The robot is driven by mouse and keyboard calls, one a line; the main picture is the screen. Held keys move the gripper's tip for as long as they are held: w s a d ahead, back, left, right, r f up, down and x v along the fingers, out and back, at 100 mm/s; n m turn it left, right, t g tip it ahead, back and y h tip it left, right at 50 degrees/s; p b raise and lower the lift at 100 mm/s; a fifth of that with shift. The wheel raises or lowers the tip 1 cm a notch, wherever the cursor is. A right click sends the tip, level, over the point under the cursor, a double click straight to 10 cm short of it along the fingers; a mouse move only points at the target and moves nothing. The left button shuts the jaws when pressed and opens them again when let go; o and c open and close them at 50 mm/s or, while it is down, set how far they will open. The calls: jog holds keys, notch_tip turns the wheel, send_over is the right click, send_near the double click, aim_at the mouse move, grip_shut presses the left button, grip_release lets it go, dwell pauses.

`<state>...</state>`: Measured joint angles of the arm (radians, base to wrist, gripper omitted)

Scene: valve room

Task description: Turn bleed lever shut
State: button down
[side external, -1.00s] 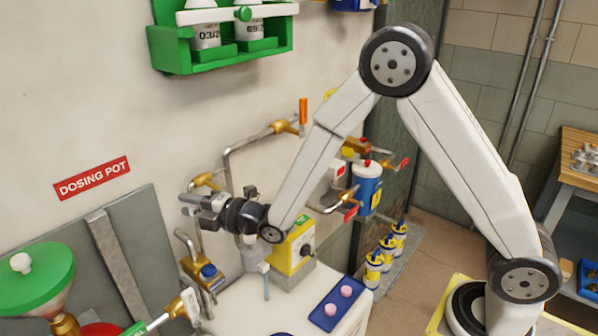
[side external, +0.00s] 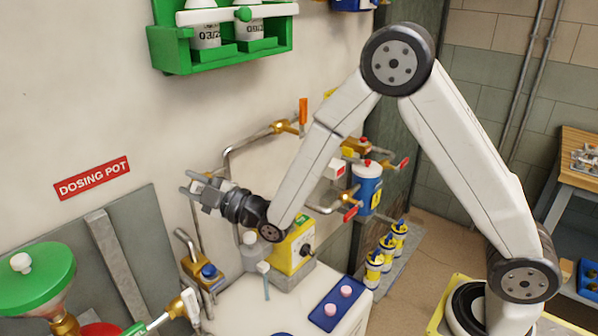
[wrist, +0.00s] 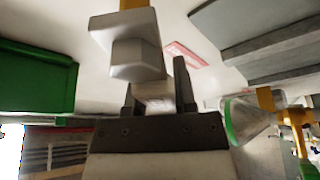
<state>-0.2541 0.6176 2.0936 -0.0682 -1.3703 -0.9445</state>
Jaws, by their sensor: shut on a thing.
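My gripper (side external: 188,182) is at the pipework on the wall, above the white bench, with its jaws pointing left and slightly up in the side view. In the wrist view its two dark fingers (wrist: 157,85) are shut on a pale piece (wrist: 156,93) that I take to be the bleed lever. A blurred grey angular block (wrist: 130,55) with a brass-coloured end stands close in front of the fingers. In the side view, my gripper hides the lever and most of its brass valve, so I cannot tell the lever's exact angle.
A yellow box with a knob (side external: 294,248) and a blue tray with pink knobs (side external: 338,303) sit near my wrist. A brass valve with a blue cap (side external: 208,271) is below. A green funnel (side external: 36,275) is at the left, a green bottle rack (side external: 222,50) above.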

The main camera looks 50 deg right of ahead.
jog(key=shift+d+r+m+t+h, duration=0.5)
jog(key=shift+d+m+h, duration=0.55)
jog(key=shift+m, duration=1.45)
jog(key=shift+d+r+m+t+h, duration=0.45)
jog(key=shift+d+m+h, duration=0.55)
jog(key=shift+m, duration=1.5)
jog(key=shift+d+r+m+t+h, duration=0.5)
jog(key=shift+d+m+h, duration=0.55)
jog(key=shift+m, duration=1.45)
jog(key=shift+a+h, duration=0.15)
jog(key=shift+h, duration=0.15)
jog(key=shift+c, duration=2.1)
grip_release()
jog(key=v, duration=0.7)
jog(key=shift+s+f, duration=0.15)
jog(key=shift+s, duration=0.2)
jog(key=shift+w, duration=0.1)
